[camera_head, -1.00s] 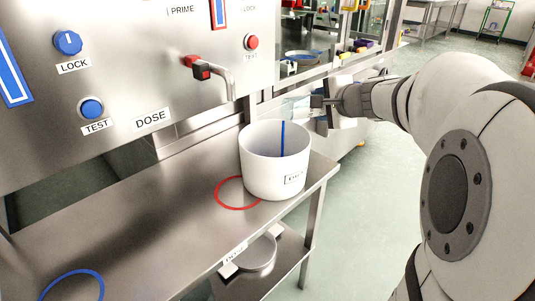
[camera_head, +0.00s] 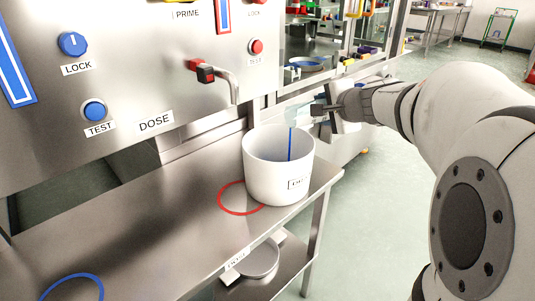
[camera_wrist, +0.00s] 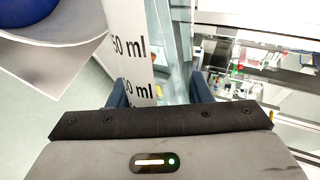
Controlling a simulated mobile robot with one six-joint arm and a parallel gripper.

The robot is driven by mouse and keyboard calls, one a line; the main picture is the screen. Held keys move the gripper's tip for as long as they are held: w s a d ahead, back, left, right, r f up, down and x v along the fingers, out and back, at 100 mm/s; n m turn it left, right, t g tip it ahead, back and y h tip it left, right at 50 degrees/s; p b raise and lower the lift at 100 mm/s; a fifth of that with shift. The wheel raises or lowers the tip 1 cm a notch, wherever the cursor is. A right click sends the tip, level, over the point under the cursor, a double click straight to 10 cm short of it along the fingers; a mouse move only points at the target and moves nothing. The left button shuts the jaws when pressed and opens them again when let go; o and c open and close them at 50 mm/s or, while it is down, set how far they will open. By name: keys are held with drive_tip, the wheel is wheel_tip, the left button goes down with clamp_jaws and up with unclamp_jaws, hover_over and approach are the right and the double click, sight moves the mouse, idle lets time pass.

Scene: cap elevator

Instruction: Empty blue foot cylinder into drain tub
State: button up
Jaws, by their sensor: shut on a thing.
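My gripper (camera_head: 332,109) is shut on a clear graduated cylinder (camera_head: 300,112), which is tipped well over, its open end toward the white drain tub (camera_head: 265,177). A thin blue vertical line (camera_head: 290,143), which looks like a stream of blue liquid, runs down inside the tub below the cylinder. In the wrist view the cylinder (camera_wrist: 137,50), with its ml marks, lies between the fingers (camera_wrist: 160,92). A white rim (camera_wrist: 75,42), likely the tub's, shows there with blue inside (camera_wrist: 22,10). I cannot make out the cylinder's blue foot.
The tub stands at the right end of the steel shelf (camera_head: 170,215), partly over a red ring (camera_head: 233,208). A spout with a red handle (camera_head: 205,72) juts from the panel behind it. A blue ring (camera_head: 75,285) marks the shelf's near left.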

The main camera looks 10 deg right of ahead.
drive_tip(key=shift+a+r, duration=0.1)
drive_tip(key=shift+r, duration=0.15)
drive_tip(key=shift+n, duration=0.3)
drive_tip(key=shift+a+r+h, duration=0.1)
drive_tip(key=shift+r+h, duration=0.2)
drive_tip(key=shift+r, duration=0.05)
idle(1.8)
drive_tip(key=shift+d+f+b, duration=0.25)
drive_tip(key=shift+f+b, duration=0.5)
drive_tip(key=shift+r+y, duration=0.15)
drive_tip(key=shift+y, duration=0.25)
idle(0.6)
